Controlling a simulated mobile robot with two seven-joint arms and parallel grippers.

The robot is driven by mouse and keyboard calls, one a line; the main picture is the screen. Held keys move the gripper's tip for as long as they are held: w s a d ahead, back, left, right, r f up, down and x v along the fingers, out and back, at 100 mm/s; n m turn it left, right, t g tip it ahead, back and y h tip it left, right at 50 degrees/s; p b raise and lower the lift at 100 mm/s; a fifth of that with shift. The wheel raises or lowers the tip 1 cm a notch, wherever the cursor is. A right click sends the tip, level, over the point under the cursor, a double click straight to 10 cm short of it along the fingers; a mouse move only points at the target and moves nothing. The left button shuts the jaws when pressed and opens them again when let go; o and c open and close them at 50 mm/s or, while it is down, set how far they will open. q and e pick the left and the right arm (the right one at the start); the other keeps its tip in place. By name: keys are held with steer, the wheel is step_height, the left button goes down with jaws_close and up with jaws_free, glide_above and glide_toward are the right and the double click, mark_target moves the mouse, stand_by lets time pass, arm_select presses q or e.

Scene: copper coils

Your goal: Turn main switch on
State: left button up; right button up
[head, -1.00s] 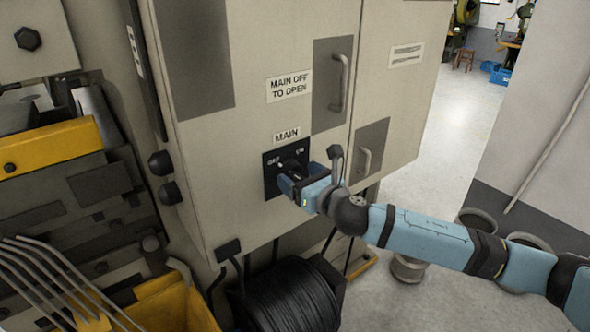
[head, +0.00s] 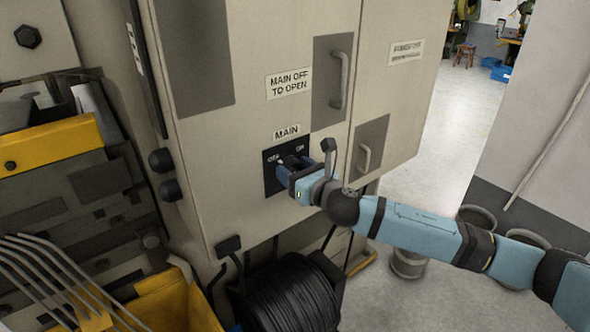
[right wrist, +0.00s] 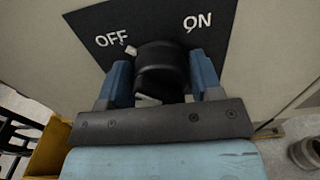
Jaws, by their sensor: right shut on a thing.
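The main switch is a black rotary knob (right wrist: 162,62) on a dark plate (head: 270,184) marked OFF and ON, below a MAIN label (head: 287,132) on the beige cabinet. My right gripper (head: 293,166) is at the plate; in the right wrist view the gripper (right wrist: 163,84) is shut on the knob, one blue finger on each side. A small white mark on the knob's edge lies by the word OFF. In the head view the gripper hides most of the knob. My left gripper is not in view.
The cabinet doors have grey handles (head: 339,80) right of the switch. A black cable coil (head: 288,300) stands below, and a yellow bin (head: 170,303) with copper-coil machinery to the left. Open floor and buckets (head: 408,263) lie to the right.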

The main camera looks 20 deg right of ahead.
steer(key=m+p, duration=0.1)
steer(key=m, duration=0.3)
steer(key=m+p, duration=0.1)
steer(key=m, duration=0.2)
steer(key=shift+d+m, duration=0.15)
steer(key=shift+m, duration=0.15)
steer(key=m+p, duration=0.1)
steer(key=m, duration=0.4)
steer(key=shift+w+d, duration=0.1)
steer(key=shift+f+m+p, duration=0.15)
steer(key=shift+m+p, duration=0.45)
steer(key=shift+m, duration=1.9)
steer(key=o, duration=0.9)
steer(key=shift+w, duration=0.1)
steer(key=shift+c, duration=0.2)
steer(key=shift+f, duration=0.1)
